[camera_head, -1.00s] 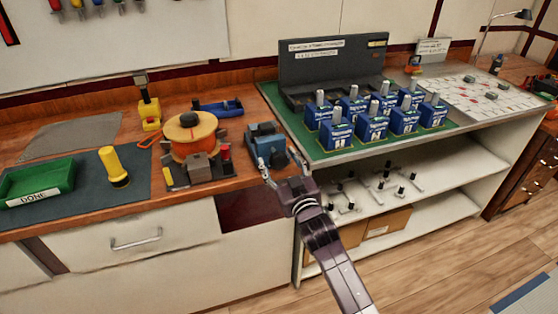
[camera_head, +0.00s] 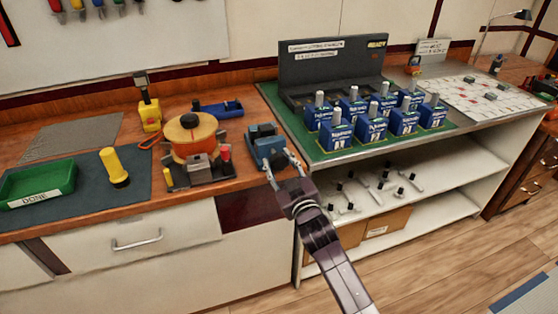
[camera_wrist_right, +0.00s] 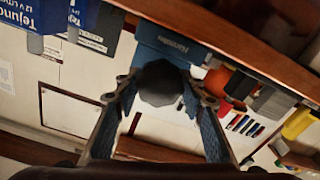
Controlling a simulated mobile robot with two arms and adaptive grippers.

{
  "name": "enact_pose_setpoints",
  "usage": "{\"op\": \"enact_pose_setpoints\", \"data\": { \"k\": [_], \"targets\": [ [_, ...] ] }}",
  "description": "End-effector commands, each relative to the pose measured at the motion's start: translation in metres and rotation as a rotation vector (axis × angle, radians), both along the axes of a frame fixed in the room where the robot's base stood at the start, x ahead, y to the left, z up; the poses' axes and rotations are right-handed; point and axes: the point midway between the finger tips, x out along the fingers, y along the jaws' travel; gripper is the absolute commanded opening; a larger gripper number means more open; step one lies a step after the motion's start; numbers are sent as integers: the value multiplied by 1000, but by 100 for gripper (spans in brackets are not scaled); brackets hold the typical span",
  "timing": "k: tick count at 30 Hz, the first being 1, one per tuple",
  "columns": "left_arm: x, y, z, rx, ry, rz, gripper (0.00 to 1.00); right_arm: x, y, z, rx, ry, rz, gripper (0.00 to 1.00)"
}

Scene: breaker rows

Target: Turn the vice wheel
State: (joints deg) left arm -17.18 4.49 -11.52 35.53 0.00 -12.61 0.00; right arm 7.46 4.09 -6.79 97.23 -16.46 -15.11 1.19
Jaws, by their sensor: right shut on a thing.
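The small blue vice (camera_head: 262,136) stands at the front edge of the wooden bench, just left of the green-topped section. It also shows in the right wrist view (camera_wrist_right: 165,42). Its dark, faceted wheel (camera_wrist_right: 160,84) faces me. My right gripper (camera_head: 281,165) reaches it from the front, with one finger on each side of the wheel. It is shut on the wheel, and the pads touch its sides in the right wrist view. My left gripper is not in view.
An orange-topped reel (camera_head: 190,130) on a dark base stands left of the vice. Several blue breaker boxes (camera_head: 370,128) stand on the green mat to the right. A yellow torch (camera_head: 112,165) and a green DONE tray (camera_head: 35,182) are farther left. An open shelf lies below right.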

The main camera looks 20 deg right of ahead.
Motion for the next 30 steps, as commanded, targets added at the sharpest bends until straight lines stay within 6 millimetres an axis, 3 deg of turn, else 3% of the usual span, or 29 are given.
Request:
{"op": "enact_pose_setpoints", "data": {
  "k": [30],
  "targets": [
    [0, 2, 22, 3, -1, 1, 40, 0, 1, -1, -896, -30, 0, 13]
  ]
}}
